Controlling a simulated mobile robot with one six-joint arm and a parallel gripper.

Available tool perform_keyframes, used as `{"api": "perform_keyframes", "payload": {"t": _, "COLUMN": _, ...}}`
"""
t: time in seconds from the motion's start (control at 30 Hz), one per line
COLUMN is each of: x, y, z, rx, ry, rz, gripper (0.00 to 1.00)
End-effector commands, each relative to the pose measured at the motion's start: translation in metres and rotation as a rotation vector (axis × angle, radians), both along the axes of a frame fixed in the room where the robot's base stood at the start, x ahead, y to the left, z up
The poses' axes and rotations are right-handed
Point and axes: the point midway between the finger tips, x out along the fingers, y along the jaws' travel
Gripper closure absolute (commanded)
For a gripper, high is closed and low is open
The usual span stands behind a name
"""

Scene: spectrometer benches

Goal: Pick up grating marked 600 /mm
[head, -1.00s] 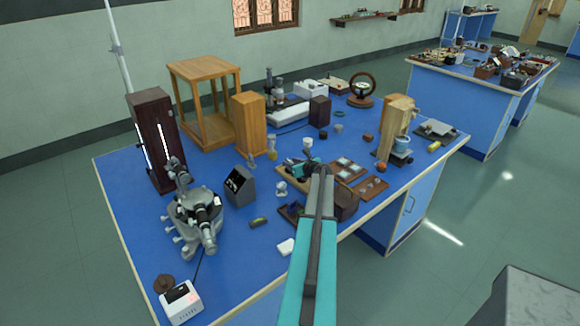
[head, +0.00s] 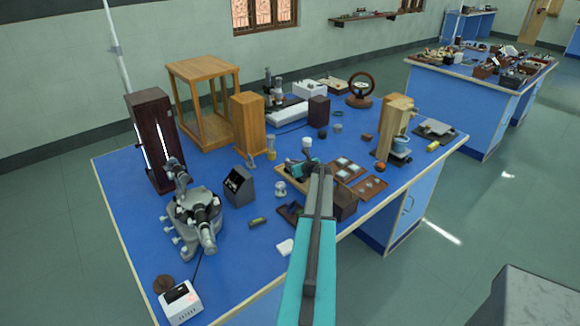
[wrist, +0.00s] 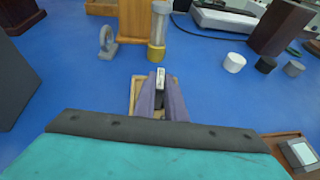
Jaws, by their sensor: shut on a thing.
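My gripper (wrist: 160,95) is shut on a small thin pale piece, the grating (wrist: 160,77), which shows between the fingertips in the wrist view. I cannot read its marking. Below the fingers is a small wooden tray or frame (wrist: 138,87) on the blue bench, mostly hidden by my gripper. Whether the grating is clear of it, I cannot tell. In the head view my arm reaches over the bench and hides the fingertips. A brown tray with several pale square plates (head: 345,168) lies right of my gripper.
A yellow-based glass cylinder (wrist: 158,30) and a grey ring on a stand (wrist: 107,43) stand just beyond my gripper. A spectrometer (head: 195,215) stands at the left. A dark sloped box (head: 238,186) is near it.

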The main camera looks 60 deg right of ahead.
Motion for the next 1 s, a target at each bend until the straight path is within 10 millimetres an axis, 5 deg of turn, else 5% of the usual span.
{"api": "perform_keyframes", "payload": {"t": 0.37, "x": 0.0, "y": 0.0, "z": 0.016, "rx": -0.001, "ry": 0.0, "rz": 0.0, "gripper": 1.0}}
{"api": "perform_keyframes", "payload": {"t": 1.0, "x": 0.0, "y": 0.0, "z": 0.092, "rx": -0.001, "ry": 0.0, "rz": 0.0, "gripper": 1.0}}
